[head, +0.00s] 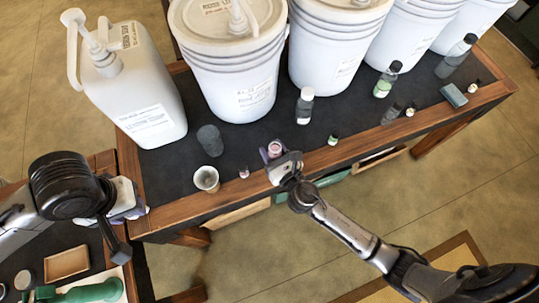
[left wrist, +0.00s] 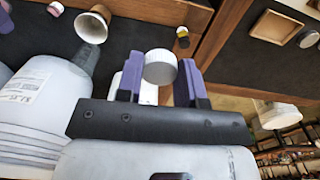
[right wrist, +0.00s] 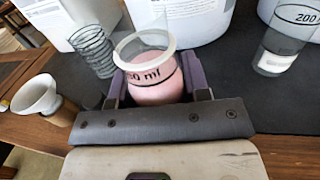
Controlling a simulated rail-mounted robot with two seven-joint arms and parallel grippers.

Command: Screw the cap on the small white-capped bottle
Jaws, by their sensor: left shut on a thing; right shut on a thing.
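A small clear bottle (right wrist: 152,66) with pink contents and a "50 ml" style marking stands between the fingers of my right gripper (right wrist: 157,85). Its mouth is uncovered and faces up. In the head view the bottle (head: 274,148) is at the front of the dark table, with my right gripper (head: 275,158) around it. My left gripper (left wrist: 160,76) is shut on a round white cap (left wrist: 160,66). In the head view my left gripper (head: 143,210) is left of the table's front corner, well apart from the bottle. The cap is hard to make out there.
A cream cup (head: 206,179) and a grey ribbed beaker (head: 210,140) stand left of the bottle. Large white buckets (head: 228,60) and a pump jug (head: 130,90) fill the back. Small vials sit along the front edge.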

